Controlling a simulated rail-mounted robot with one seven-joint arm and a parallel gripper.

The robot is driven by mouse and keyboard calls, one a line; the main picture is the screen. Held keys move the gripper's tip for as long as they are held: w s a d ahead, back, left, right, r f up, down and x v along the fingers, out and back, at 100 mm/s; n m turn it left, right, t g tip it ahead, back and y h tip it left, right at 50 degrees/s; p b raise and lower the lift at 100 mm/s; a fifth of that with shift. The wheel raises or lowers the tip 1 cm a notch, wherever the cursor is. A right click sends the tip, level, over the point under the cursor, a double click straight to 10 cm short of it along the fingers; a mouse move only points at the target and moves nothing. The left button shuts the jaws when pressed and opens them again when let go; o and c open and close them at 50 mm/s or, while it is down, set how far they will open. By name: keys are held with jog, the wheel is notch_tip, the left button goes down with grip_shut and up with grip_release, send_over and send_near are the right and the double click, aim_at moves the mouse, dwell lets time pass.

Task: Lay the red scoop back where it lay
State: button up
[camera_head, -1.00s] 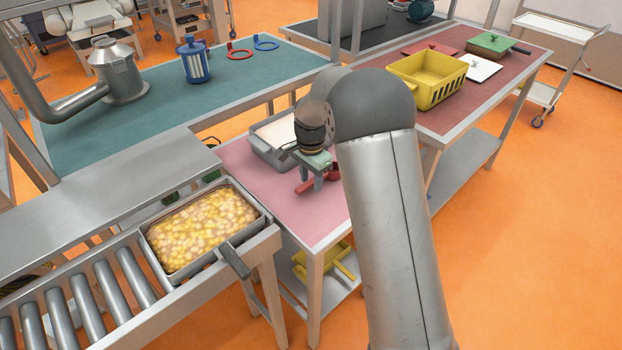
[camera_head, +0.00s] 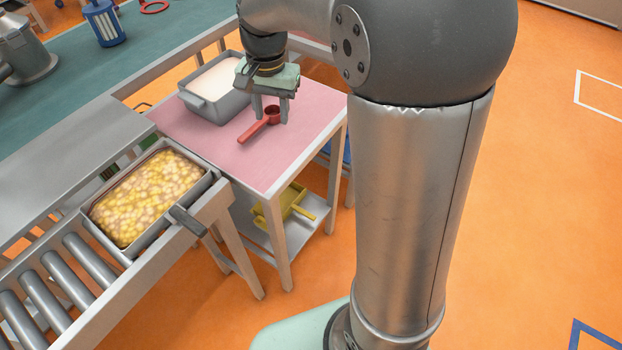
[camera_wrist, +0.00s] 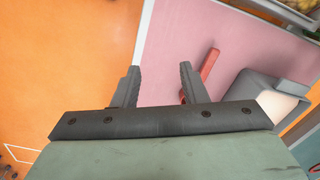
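The red scoop (camera_head: 258,128) lies on the pink tabletop (camera_head: 200,142), its handle pointing to the front left in the head view. My gripper (camera_head: 271,116) is over the table, pointing down near the scoop's bowl. In the wrist view my gripper (camera_wrist: 160,69) has its two fingers wide apart, with nothing between them but bare table. There the scoop's handle (camera_wrist: 210,64) shows to the right of the right finger, and that finger hides part of the bowl end. The exact height of the fingertips above the table is hard to tell.
A grey bin of white contents (camera_head: 213,112) stands at the table's back left, close to my gripper. A yellow scoop-like item (camera_head: 283,205) lies on the lower shelf. The table's front is clear.

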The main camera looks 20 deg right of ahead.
jog(key=s+d+f+n, duration=0.1)
jog(key=s+f+n, duration=0.1)
jog(key=s, duration=0.9)
jog(key=s+d+f+n, duration=0.2)
jog(key=s+f+n, duration=0.1)
jog(key=s, duration=0.8)
jog(key=shift+n, duration=0.9)
jog(key=shift+s, duration=0.1)
